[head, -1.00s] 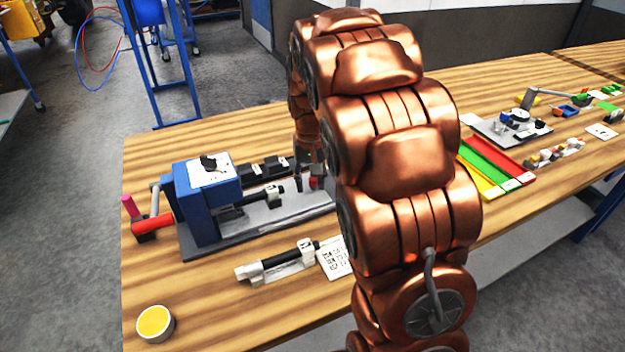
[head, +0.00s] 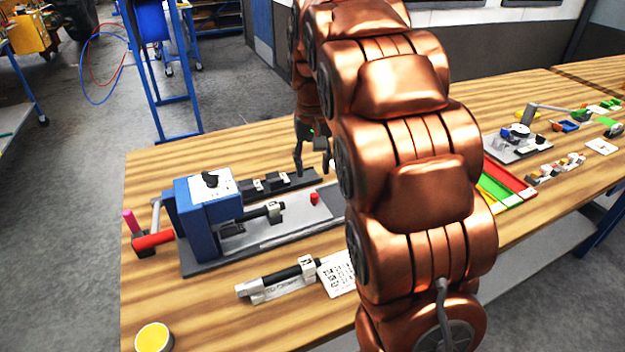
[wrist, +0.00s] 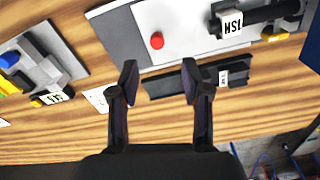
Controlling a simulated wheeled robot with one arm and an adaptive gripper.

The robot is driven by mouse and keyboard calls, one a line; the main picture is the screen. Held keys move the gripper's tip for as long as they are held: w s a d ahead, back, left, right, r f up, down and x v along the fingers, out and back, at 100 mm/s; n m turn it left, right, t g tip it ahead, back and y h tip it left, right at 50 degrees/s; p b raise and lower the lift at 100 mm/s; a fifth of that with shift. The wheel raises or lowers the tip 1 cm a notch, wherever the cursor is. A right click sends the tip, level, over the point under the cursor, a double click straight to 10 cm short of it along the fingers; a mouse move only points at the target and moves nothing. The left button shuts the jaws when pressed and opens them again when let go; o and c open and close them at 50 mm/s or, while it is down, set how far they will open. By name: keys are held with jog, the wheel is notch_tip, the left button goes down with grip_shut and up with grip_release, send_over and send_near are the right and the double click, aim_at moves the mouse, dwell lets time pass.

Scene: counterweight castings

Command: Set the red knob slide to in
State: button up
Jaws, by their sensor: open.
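The red knob (head: 314,198) stands on the pale plate (head: 297,217) of the blue-housed fixture (head: 212,215), to the right of the housing and a black rod (head: 258,212). In the wrist view the knob (wrist: 157,41) shows whole on the white plate, beyond my fingertips. My gripper (head: 312,168) is open and empty, above and behind the knob, apart from it. Its two fingers (wrist: 160,78) are spread in the wrist view. I cannot tell from these views whether the slide is in or out.
A black rail (head: 280,184) lies behind the plate, below my fingers. A red handle (head: 153,240) sticks out at the fixture's left. A rod on white holders (head: 275,280) lies in front. Colored trays (head: 510,180) stand right. The front-left table is mostly clear.

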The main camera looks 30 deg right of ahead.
jog(key=shift+r, duration=1.15)
jog(key=s+a+f+n, duration=0.1)
jog(key=s+a, duration=0.3)
jog(key=s, duration=0.6)
jog(key=s+a+f+n+g, duration=0.1)
jog(key=s+a+f, duration=0.3)
jog(key=s, duration=0.6)
jog(key=s+a+f+n+p, duration=0.1)
jog(key=s+a, duration=0.4)
jog(key=s, duration=0.6)
notch_tip(320, 180, down, 2)
jog(key=shift+f+n+g, duration=0.1)
jog(key=shift+n+g, duration=0.3)
jog(key=shift+n, duration=0.1)
